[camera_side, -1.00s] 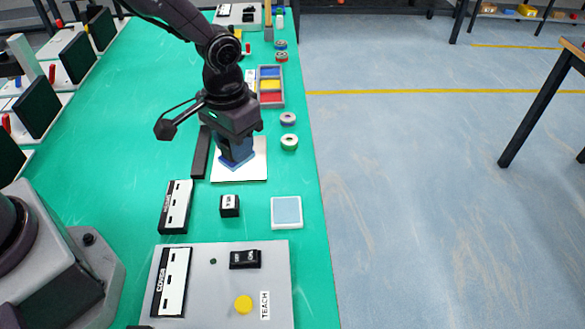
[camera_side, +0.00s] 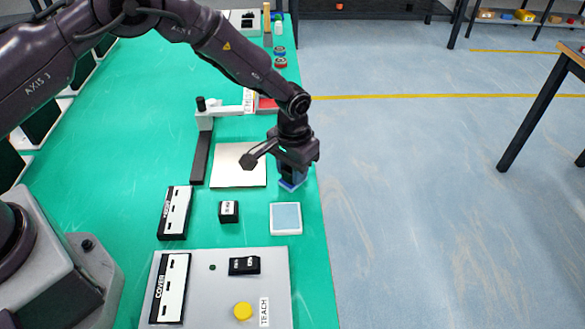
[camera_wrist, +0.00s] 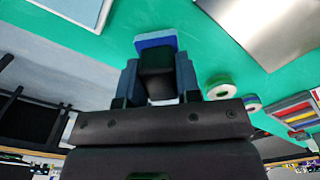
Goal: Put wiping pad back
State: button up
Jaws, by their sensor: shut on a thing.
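My gripper (camera_side: 291,178) is shut on the wiping pad, which has a blue base (camera_side: 288,187). In the wrist view, the pad's black block (camera_wrist: 157,68) sits between the bluish fingers of my gripper (camera_wrist: 158,85), with the blue base (camera_wrist: 155,41) beyond it. The pad is close to the right edge of the green table, right of the metal plate (camera_side: 238,165) and behind the white-rimmed square tray with a light blue inside (camera_side: 286,219). Part of this tray shows at the upper left of the wrist view (camera_wrist: 90,16). Whether the pad touches the table is unclear.
A small black labelled block (camera_side: 229,212) stands left of the tray. A grey panel (camera_side: 215,300) with a yellow button lies in front. A dark bar with a white arm (camera_side: 201,150) stands left of the plate. Tape rolls (camera_wrist: 221,88) lie near the pad.

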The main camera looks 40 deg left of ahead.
jog(key=shift+f, duration=0.2)
jog(key=o, duration=0.9)
notch_tip(320, 180, up, 13)
jog(key=s+a+r+t, duration=0.1)
jog(key=s+a+r, duration=0.35)
jog(key=r, duration=0.45)
jog(key=s+a+r+t, duration=0.2)
jog(key=s+a+r, duration=0.1)
jog(key=s+r, duration=0.4)
jog(key=s+a+r+t, duration=0.1)
jog(key=s, duration=0.4)
jog(key=s+a+r, duration=0.2)
jog(key=s, duration=0.4)
jog(key=s+a+r+t, duration=0.1)
jog(key=s+a, duration=0.1)
jog(key=s, duration=0.3)
jog(key=shift+s+r+t, duration=0.25)
jog(key=shift+s+t, duration=0.05)
